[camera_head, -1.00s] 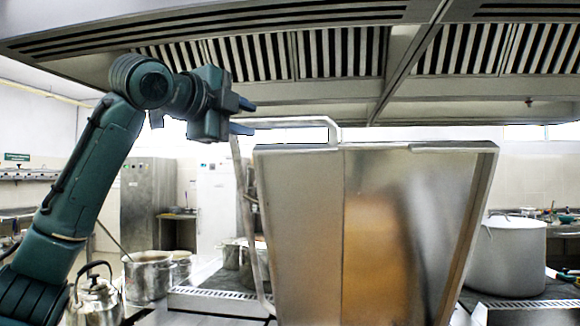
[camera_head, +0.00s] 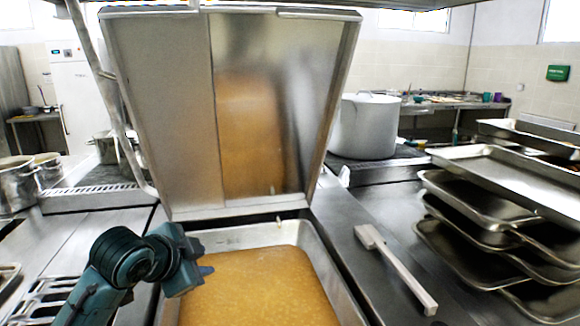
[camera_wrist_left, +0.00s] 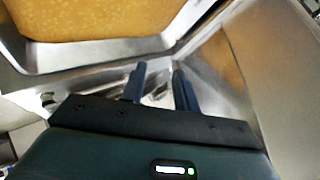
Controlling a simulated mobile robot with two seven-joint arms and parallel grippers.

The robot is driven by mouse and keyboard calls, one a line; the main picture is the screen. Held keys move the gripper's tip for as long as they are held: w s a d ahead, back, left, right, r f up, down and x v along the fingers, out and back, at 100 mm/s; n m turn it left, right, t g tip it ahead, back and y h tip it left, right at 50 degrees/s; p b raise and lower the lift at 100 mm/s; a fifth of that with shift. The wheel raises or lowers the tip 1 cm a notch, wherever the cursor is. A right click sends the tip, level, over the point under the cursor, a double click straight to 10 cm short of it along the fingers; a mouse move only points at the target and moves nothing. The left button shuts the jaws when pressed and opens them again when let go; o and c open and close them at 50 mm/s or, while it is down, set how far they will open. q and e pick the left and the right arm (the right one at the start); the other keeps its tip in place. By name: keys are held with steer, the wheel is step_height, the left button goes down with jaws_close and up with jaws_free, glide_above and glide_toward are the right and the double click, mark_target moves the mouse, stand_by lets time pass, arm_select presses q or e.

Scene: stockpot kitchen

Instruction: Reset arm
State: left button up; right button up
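My left arm, dark green, comes in from the lower left in the head view. The cooker basin (camera_head: 325,262) below holds an orange-brown mass (camera_head: 255,285). My right gripper does not show.
A white tool with a long handle (camera_head: 396,270) lies on the right counter. Stacked metal trays (camera_head: 490,195) stand at far right. A large pot (camera_head: 365,127) is behind. A slotted rack (camera_head: 45,300) is at lower left.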

arm_select(q)
steer(key=s+f+n+g, duration=0.3)
steer(key=s+f+n, duration=0.2)
steer(key=s+f, duration=1)
steer(key=s+a+f+n+g+y, duration=0.1)
steer(key=s+a+f+n+g, duration=0.2)
steer(key=s, duration=0.5)
steer(key=s+a+f+n+g+y, duration=0.1)
steer(key=s+f+n+y, duration=0.15)
steer(key=s+f, duration=0.4)
steer(key=w+d+f+t+h, duration=0.4)
steer(key=w+d+f+t, duration=0.1)
steer(key=d+t, duration=0.1)
steer(key=shift+d+t, duration=0.25)
steer(key=shift+t, duration=0.55)
steer(key=shift+s, duration=0.1)
